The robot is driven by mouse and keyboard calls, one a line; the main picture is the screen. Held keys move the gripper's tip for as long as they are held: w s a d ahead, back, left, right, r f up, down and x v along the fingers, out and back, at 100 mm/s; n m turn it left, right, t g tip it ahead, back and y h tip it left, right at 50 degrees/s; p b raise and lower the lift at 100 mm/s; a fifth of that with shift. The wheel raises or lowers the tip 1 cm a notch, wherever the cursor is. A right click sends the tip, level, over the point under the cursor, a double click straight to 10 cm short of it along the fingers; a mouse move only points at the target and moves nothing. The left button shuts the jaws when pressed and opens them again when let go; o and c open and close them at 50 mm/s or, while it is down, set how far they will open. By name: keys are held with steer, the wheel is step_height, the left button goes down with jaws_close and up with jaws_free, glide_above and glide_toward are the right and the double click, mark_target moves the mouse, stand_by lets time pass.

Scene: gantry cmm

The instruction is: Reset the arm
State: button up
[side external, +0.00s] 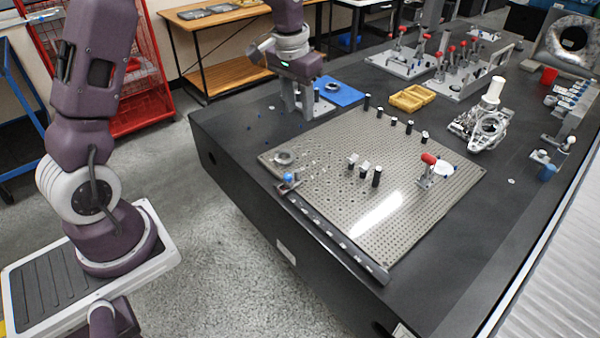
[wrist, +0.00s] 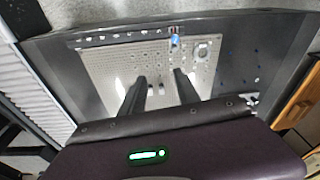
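My gripper (side external: 302,110) hangs pointing down over the dark table's far left part in the side view, beside a blue tray. In the wrist view my gripper (wrist: 158,77) shows two dark fingers spread apart with nothing seen between them. The perforated metal plate (side external: 330,200) lies on the dark table (side external: 240,170). It also shows beyond the fingers in the wrist view (wrist: 105,62). The exact height of my fingertips above the table cannot be told.
The blue tray (side external: 341,91) lies close to my gripper. Small dark cylinders, a red-handled clamp (side external: 427,170) and a ring (side external: 283,158) stand on the plate. A yellow tray (side external: 411,98), a metal casting (side external: 482,128) and red-topped clamp fixtures (side external: 457,70) are farther right.

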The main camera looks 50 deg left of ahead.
steer(key=s+d+r+t, duration=0.2)
steer(key=s+d+r, duration=0.4)
steer(key=s+r, duration=0.45)
steer(key=s+d+m+t, duration=0.1)
steer(key=s+d, duration=0.3)
steer(key=s, duration=1.4)
steer(key=shift+d+r+m+t, duration=0.2)
steer(key=shift+r+m+t, duration=0.1)
steer(key=shift+r+t, duration=0.1)
steer(key=shift+w, duration=0.1)
